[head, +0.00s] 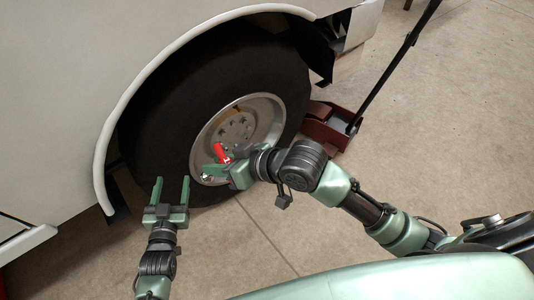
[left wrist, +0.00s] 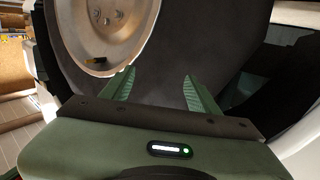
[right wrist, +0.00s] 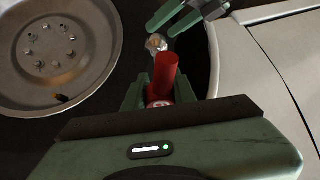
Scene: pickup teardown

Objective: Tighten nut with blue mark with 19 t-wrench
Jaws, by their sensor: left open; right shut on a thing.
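My right gripper (head: 220,165) is shut on a red-handled tool (head: 222,151), likely the t-wrench, in front of the wheel's lower part. In the right wrist view the red handle (right wrist: 164,72) sits between the fingers, with a silver metal end (right wrist: 155,43) beyond it. I cannot make out a blue mark. My left gripper (head: 171,181) is open and empty, left of the tool, in front of the tyre.
The black tyre (head: 160,120) sits in the pale vehicle body's (head: 60,80) wheel arch (head: 128,88). A dark red floor jack (head: 328,118) with a long black handle (head: 392,72) stands right of the wheel. The concrete floor (head: 460,110) further right is clear.

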